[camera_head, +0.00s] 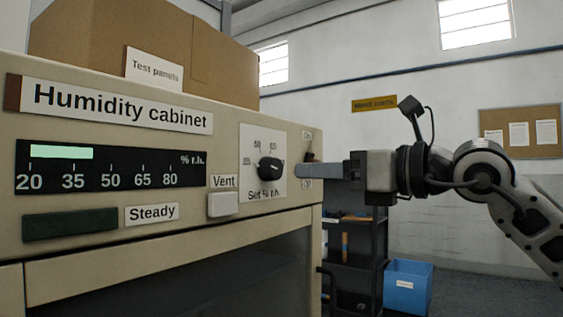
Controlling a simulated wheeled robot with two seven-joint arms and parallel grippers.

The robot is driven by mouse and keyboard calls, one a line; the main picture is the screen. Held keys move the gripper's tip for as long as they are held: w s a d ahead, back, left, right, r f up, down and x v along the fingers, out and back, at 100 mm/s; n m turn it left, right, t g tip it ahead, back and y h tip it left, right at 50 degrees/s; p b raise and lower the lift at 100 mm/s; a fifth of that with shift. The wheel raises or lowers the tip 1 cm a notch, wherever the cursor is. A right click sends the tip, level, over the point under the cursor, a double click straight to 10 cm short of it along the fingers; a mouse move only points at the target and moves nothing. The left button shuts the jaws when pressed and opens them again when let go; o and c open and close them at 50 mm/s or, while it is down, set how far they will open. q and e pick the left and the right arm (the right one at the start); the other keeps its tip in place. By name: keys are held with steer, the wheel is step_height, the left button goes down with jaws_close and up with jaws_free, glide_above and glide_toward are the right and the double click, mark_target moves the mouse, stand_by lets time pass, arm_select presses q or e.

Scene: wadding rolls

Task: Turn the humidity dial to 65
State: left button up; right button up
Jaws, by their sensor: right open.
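The humidity cabinet (150,255) fills the left side. Its dial (270,169) is a black knob on a white plate marked "Set % r.h.", with small numbers around it; I cannot tell which number it points at. The readout (120,178) has a green bar ending between 35 and 50. My right gripper (312,170) comes in from the right, its fingers pointing left at the cabinet's right edge. It is open and looks apart from the dial, just right of it. One finger hides the other. My left gripper is not in view.
A "Vent" button (223,204) is left of the dial. A small switch (309,157) is by my fingertips, partly hidden. A dark green lamp panel (70,224) sits beside "Steady". A cardboard box (225,67) is on top. A shelf rack (352,255) and blue bin (408,286) stand behind.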

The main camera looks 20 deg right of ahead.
mark_target(277, 171)
steer(key=p+x, duration=0.1)
steer(key=x, duration=0.7)
steer(key=shift+p, duration=0.4)
steer(key=shift+c, duration=0.2)
steer(key=c, duration=0.9)
